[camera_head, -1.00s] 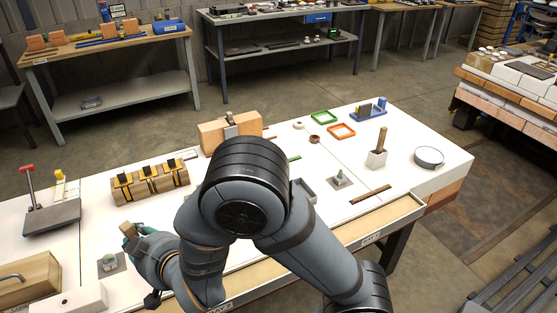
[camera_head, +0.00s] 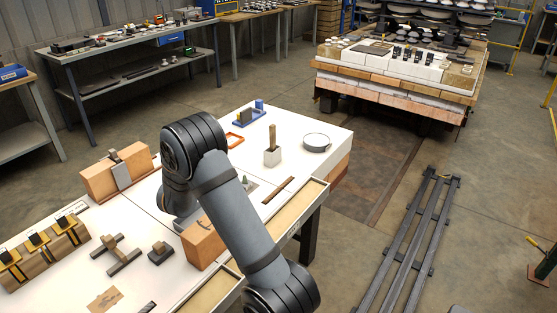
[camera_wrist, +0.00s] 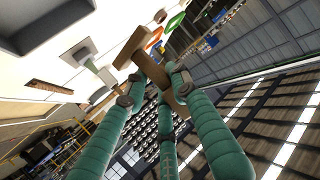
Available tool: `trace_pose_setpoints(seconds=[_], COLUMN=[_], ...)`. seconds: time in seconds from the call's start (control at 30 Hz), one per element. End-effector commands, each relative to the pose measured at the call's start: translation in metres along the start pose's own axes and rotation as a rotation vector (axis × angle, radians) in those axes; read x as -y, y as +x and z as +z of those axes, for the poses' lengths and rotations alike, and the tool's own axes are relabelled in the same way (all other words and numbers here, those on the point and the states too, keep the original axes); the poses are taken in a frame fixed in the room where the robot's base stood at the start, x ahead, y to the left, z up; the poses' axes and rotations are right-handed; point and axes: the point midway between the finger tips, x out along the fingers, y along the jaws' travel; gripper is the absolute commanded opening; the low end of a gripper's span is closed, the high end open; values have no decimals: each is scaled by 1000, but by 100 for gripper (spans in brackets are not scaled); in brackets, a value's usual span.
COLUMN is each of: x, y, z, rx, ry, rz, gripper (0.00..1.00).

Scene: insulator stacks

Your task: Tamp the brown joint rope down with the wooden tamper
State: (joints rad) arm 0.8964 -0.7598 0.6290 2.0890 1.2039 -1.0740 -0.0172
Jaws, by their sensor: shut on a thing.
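My gripper (camera_wrist: 152,88), with teal fingers, is shut on the wooden tamper (camera_wrist: 136,52), a brown piece with a crosswise block at its end. In the head view my arm hides both gripper and tamper. The tamper appears held up off the table, tilted in the wrist view. A flat brown strip (camera_head: 278,190) lies on the white table near its front edge; it also shows in the wrist view (camera_wrist: 50,88). I cannot tell whether this is the joint rope. I cannot make out any other rope.
The white table (camera_head: 318,168) carries a pale block with an upright wooden handle (camera_head: 272,157), a round grey dish (camera_head: 316,142), a clamped wooden block (camera_head: 100,184) and an orange-brown block (camera_head: 203,243) beside my arm. A loaded pallet (camera_head: 395,75) stands behind; rails lie right.

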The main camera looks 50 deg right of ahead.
Motion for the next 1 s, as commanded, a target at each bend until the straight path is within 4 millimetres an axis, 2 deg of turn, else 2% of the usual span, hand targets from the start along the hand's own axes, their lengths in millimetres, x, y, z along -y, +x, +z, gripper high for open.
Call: trace_pose_setpoints(seconds=[0.03,0.1,0.2,0.33,0.5,0.6,0.7,0.8,1.0], x=[-18,-45,-86,-141,-201,-225,-239,-246,-248], y=[15,33,52,67,72,71,69,69,73], z=[-4,-8,-14,-18,-18,-17,-16,-14,-4], rx=[-6,-11,-20,-31,-44,-50,-53,-54,-54], ry=[26,59,108,166,226,249,262,268,269], rz=[54,127,232,358,489,537,567,581,583], gripper=[0,0,0,0,0,0,0,0,0])
